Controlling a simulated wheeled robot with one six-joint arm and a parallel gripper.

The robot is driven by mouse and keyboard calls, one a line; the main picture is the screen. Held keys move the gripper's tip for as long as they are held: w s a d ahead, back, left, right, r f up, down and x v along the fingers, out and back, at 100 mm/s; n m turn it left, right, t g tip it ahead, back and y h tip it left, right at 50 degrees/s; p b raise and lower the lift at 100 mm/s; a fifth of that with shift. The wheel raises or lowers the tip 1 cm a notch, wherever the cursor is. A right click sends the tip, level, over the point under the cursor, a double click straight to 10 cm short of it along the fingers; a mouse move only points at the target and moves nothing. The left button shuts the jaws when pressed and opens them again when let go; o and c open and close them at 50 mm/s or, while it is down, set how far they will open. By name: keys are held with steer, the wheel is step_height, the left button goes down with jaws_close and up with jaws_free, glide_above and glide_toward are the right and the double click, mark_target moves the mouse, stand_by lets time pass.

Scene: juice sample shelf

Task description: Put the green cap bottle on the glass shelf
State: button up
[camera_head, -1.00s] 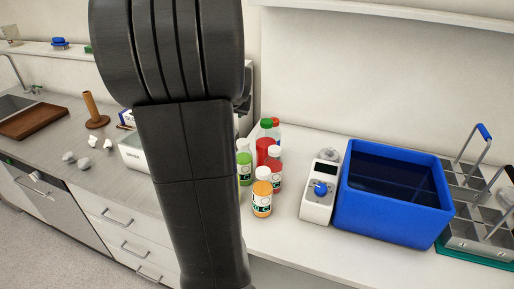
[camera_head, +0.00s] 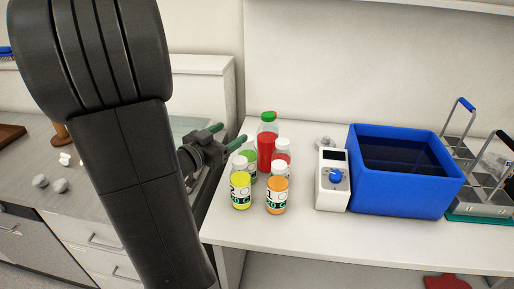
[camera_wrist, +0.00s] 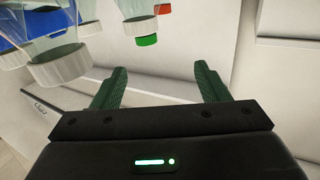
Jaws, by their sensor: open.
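The green cap bottle (camera_head: 267,144) holds red juice and stands upright at the back of a bottle group on the white counter. Its green cap (camera_wrist: 147,40) shows upside down near the top of the wrist view, beyond my fingertips. My gripper (camera_head: 227,136) is open and empty, left of the bottle at about cap height, with its green fingers pointing toward the group. Both fingers also show in the wrist view (camera_wrist: 160,73), with nothing between them.
A red cap (camera_wrist: 164,9) shows in the wrist view. A white device (camera_head: 332,182) and blue tub (camera_head: 400,190) stand right. The front counter is clear.

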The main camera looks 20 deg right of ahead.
steer(key=s+g+h, duration=0.1)
steer(key=s, duration=0.1)
glide_toward(263, 119)
steer(key=shift+m+g, duration=0.3)
steer(key=x, duration=0.4)
steer(key=shift+s+d+r+p, duration=0.1)
steer(key=shift+s+d+p, duration=0.05)
steer(key=shift+s+p, duration=0.15)
steer(key=shift+w+p+x, duration=0.2)
steer(key=shift+p+x, duration=0.15)
steer(key=shift+x, duration=1.1)
steer(key=shift+w+p+x, duration=0.15)
steer(key=shift+p+x, duration=0.15)
steer(key=shift+x, duration=1.2)
steer(key=shift+a, duration=0.25)
jaws_close()
